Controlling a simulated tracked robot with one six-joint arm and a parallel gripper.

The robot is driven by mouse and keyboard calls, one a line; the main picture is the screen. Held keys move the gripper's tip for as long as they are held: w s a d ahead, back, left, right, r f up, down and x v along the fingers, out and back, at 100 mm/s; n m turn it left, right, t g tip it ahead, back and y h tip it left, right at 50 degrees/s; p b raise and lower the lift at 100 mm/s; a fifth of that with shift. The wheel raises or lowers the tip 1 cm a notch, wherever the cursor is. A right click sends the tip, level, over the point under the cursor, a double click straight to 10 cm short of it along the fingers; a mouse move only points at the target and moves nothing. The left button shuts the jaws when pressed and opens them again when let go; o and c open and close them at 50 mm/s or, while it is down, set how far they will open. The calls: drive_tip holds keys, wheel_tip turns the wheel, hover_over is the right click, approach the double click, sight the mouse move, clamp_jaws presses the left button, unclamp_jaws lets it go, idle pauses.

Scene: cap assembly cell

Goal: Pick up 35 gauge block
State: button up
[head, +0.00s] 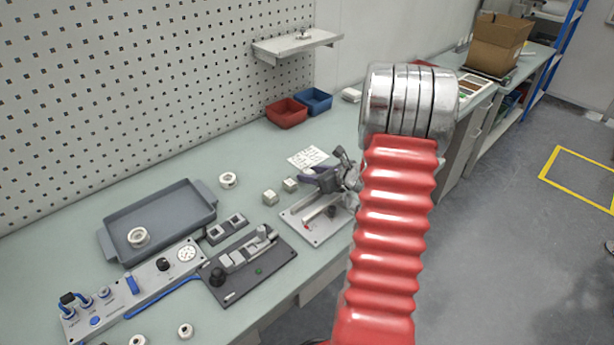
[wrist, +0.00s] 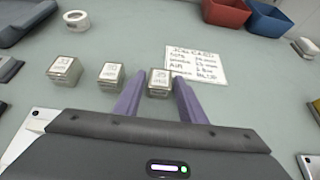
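Three small metal gauge blocks with printed tops stand in a row in the wrist view: a left one (wrist: 64,71), a middle one (wrist: 111,76) and a right one (wrist: 159,83). The right block's label looks like 35, but the print is too small to be sure. My gripper (wrist: 160,78) is open, with its purple fingers on either side of the right block; I cannot tell whether they touch it. In the head view my gripper (head: 312,174) is partly hidden by my arm. Two blocks (head: 269,197) (head: 290,184) show there; the third is not clearly visible.
A job card (wrist: 196,63) lies just behind the right block. Red (head: 286,113) and blue (head: 314,101) bins stand farther back. A grey tray (head: 170,218), a fixture (head: 247,262) and a metal plate (head: 300,229) are nearby. A white ring (head: 228,180) lies on the bench.

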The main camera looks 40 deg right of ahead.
clamp_jaws()
idle(0.4)
wheel_tip(320, 180, up, 10)
idle(0.7)
idle(0.4)
